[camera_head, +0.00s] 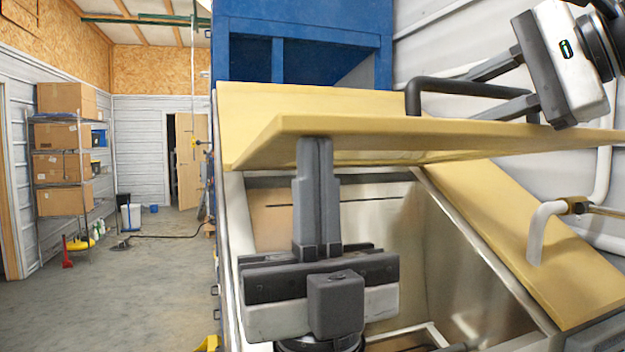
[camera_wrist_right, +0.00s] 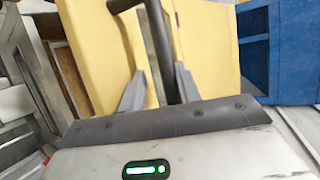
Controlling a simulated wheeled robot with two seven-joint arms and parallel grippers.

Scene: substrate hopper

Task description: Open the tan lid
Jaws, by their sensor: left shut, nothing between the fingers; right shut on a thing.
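The tan lid (camera_head: 430,128) is lifted, its near edge raised above the metal hopper (camera_head: 445,245). A black bar handle (camera_head: 455,86) stands on its upper face. My right gripper (camera_head: 467,98) is shut on this handle. The right wrist view shows the handle (camera_wrist_right: 158,45) between the two fingers (camera_wrist_right: 159,88), with the lid (camera_wrist_right: 88,45) behind. My left gripper (camera_head: 315,148) is shut and empty, pointing up under the lid's near edge. Its fingertips are at the lid's underside; whether they touch cannot be told.
A tan sloped panel (camera_head: 530,240) with a white pipe (camera_head: 540,225) lies at the right of the opening. A blue cabinet (camera_head: 300,20) stands behind. Shelves with cardboard boxes (camera_head: 65,135) stand far left. The floor (camera_head: 120,285) at left is mostly clear.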

